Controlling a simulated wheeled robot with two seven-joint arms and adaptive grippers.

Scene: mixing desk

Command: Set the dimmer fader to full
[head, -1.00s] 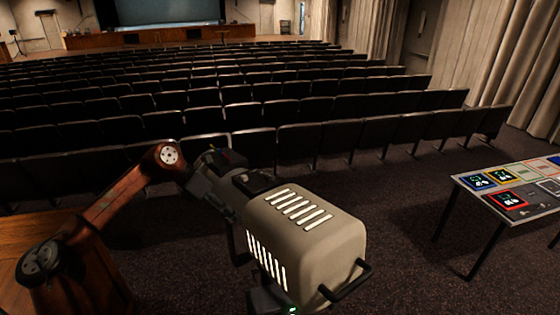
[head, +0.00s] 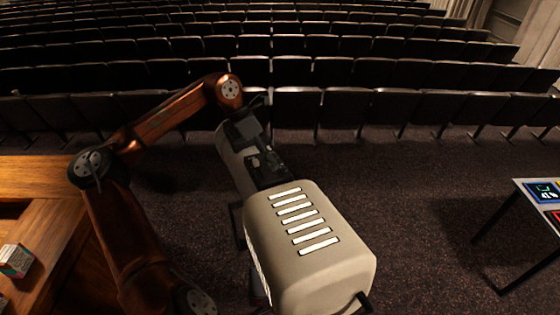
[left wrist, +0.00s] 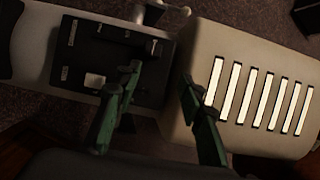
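A followspot-like lamp has a beige housing (head: 310,240) with glowing slots and a grey barrel (head: 236,160). Its black control panel (head: 268,172) lies between them and also shows in the left wrist view (left wrist: 85,50). The panel carries a pale block (left wrist: 95,80), small labels and narrow slots (left wrist: 72,32). I cannot tell which part is the dimmer fader or its setting. My left gripper (left wrist: 161,70) is open over the panel's housing end, with green fingers apart and nothing seen held. Contact is unclear. My right gripper is not in view.
A wooden desk (head: 45,178) with a small box (head: 15,260) is at left. A table with coloured panels (head: 543,190) stands at right. Rows of dark seats (head: 300,110) fill the back. Carpet lies clear between lamp and table.

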